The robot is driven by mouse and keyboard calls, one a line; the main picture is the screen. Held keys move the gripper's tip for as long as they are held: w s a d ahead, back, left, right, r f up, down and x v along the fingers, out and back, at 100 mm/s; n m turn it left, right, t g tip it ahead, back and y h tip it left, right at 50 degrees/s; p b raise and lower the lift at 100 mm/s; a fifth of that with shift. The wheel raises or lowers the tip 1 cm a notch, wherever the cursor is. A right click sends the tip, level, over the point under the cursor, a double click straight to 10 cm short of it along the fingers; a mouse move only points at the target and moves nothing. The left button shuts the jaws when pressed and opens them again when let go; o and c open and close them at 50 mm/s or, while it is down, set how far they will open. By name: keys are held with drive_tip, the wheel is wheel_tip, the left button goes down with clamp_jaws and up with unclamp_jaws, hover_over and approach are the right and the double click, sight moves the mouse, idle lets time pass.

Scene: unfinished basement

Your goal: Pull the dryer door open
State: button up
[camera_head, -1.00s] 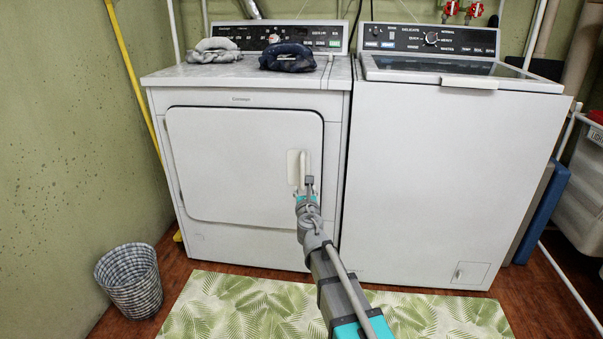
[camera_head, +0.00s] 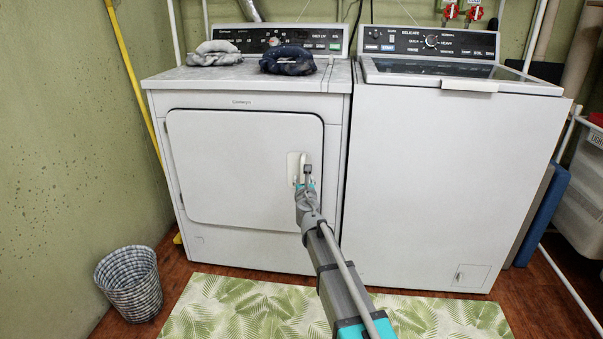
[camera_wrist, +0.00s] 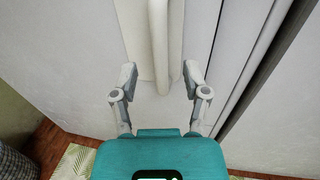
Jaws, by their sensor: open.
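The dryer (camera_head: 245,245) is the white machine on the left, and its door (camera_head: 235,165) looks shut in its frame. The door's pale vertical handle (camera_head: 305,165) is at the right side of the door, on a cream plate. In the wrist view the handle (camera_wrist: 159,45) comes down from the top, and its lower end lies between my fingertips. My gripper (camera_wrist: 161,78) is open, with one finger on each side of the handle and a gap on both sides. In the head view my gripper (camera_head: 304,184) is at the handle and partly hides it.
A white washer (camera_head: 430,180) stands close on the right. Two folded dark and grey cloths (camera_head: 288,59) (camera_head: 213,53) lie on the dryer top. A checked basket (camera_head: 130,283) stands on the floor at left, beside a leaf-patterned mat (camera_head: 250,305).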

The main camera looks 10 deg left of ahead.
drive_tip(key=shift+w+a, duration=0.25)
drive_tip(key=shift+w, duration=1.15)
drive_tip(key=shift+w+a, duration=0.2)
drive_tip(key=shift+w, duration=1.2)
clamp_jaws()
